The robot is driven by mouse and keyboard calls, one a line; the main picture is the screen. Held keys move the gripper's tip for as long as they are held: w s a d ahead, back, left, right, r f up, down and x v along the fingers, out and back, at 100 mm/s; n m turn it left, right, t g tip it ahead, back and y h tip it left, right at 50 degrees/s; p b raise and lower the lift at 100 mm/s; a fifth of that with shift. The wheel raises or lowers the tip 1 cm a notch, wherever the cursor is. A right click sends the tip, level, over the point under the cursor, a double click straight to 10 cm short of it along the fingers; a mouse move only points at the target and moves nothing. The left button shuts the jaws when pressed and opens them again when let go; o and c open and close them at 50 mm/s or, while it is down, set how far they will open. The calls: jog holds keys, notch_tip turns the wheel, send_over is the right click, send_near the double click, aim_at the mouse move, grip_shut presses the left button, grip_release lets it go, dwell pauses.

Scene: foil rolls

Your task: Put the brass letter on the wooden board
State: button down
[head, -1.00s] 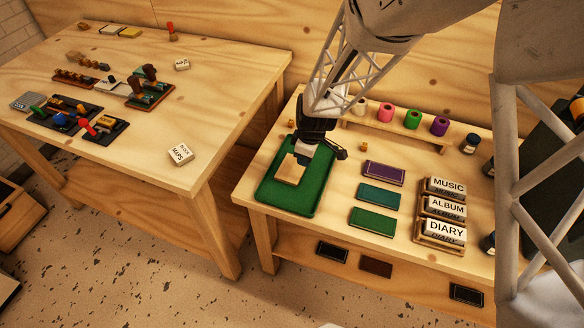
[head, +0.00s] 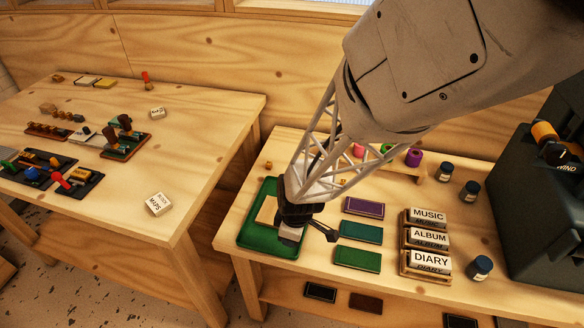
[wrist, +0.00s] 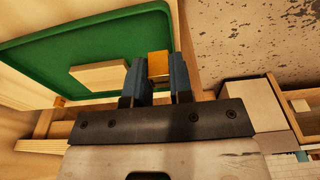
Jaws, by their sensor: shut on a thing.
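My gripper (head: 290,235) is over the front right part of the green tray, beside the wooden board. In the wrist view its two dark fingers (wrist: 159,72) are shut on a small golden piece, the brass letter (wrist: 158,63). Its letter shape cannot be made out, and it is hidden in the head view. The wooden board (head: 266,210) is a pale square block lying in the tray, partly hidden by my arm. In the wrist view the board (wrist: 98,75) is bare on its visible part, left of the fingers.
The green tray (head: 252,240) has a raised rim. Purple, teal and green books (head: 358,257) lie to its right, near stacked word blocks (head: 430,262). A shelf with coloured rolls (head: 414,158) stands behind. Another cluttered table (head: 185,130) is at the left.

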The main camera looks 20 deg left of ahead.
jog(key=shift+w, duration=0.1)
send_over(272, 210)
jog(key=shift+d+f, duration=0.15)
jog(key=shift+f, duration=0.6)
dwell(0.5)
jog(key=shift+f, duration=1.75)
jog(key=shift+f, duration=0.1)
jog(key=c, duration=1)
grip_release()
